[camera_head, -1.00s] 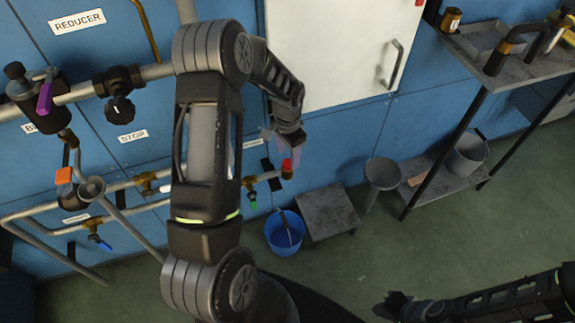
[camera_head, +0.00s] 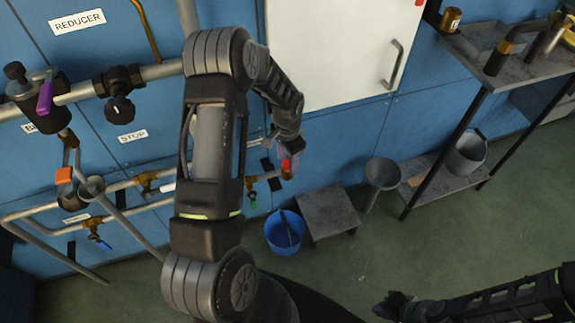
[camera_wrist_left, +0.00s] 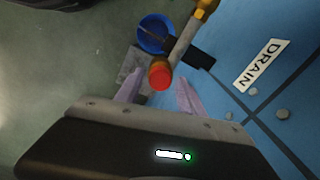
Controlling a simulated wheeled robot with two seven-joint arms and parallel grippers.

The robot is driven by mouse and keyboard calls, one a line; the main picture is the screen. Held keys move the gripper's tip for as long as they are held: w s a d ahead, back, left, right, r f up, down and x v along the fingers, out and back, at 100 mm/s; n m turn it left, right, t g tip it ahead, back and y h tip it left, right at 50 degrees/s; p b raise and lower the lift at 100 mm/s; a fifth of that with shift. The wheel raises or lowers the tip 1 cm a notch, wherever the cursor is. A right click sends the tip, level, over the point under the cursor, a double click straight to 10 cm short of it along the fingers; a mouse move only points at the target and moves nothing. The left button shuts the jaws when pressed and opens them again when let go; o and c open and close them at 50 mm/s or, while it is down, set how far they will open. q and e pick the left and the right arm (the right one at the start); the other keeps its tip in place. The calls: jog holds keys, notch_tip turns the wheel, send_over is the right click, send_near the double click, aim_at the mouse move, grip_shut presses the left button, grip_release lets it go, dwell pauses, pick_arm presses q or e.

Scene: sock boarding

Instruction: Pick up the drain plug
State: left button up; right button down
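The drain plug (camera_head: 287,168) is a red cap on the end of the lower pipe at the blue wall. In the left wrist view the red plug (camera_wrist_left: 160,76) shows end-on, with the grey pipe behind it. My left gripper (camera_wrist_left: 160,90) is open, with one pale purple finger on each side of the plug in that view. I cannot tell whether either finger touches it. In the head view my left gripper (camera_head: 288,157) is partly hidden by its own wrist, right at the plug. My right gripper (camera_head: 390,305) is low and far from the plug; its fingers are unclear.
A blue bucket (camera_head: 273,243) stands on the floor below the pipe, beside a low grey step (camera_head: 330,217) and a funnel-shaped stand (camera_head: 383,173). A DRAIN label (camera_wrist_left: 263,65) is on the wall. A metal shelf (camera_head: 500,75) stands right. The floor in front is clear.

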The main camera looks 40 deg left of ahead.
aim_at(288, 164)
pick_arm(q)
grip_shut()
jog(key=shift+r, duration=0.15)
dwell(0.4)
jog(key=shift+r+p, duration=0.45)
jog(key=shift+r, duration=0.05)
jog(key=shift+s+d+r+p, duration=0.15)
jog(key=shift+r+p, duration=0.25)
jog(key=shift+r, duration=0.25)
jog(key=shift+s+d+r+p, duration=0.15)
jog(key=shift+r+p, duration=0.2)
jog(key=shift+r, duration=0.25)
jog(key=s+d, duration=0.9)
jog(key=d, duration=0.5)
jog(key=shift+s+d+b, duration=0.15)
jog(key=shift+s+b, duration=0.2)
jog(key=shift+b, duration=0.05)
jog(key=shift+f, duration=0.1)
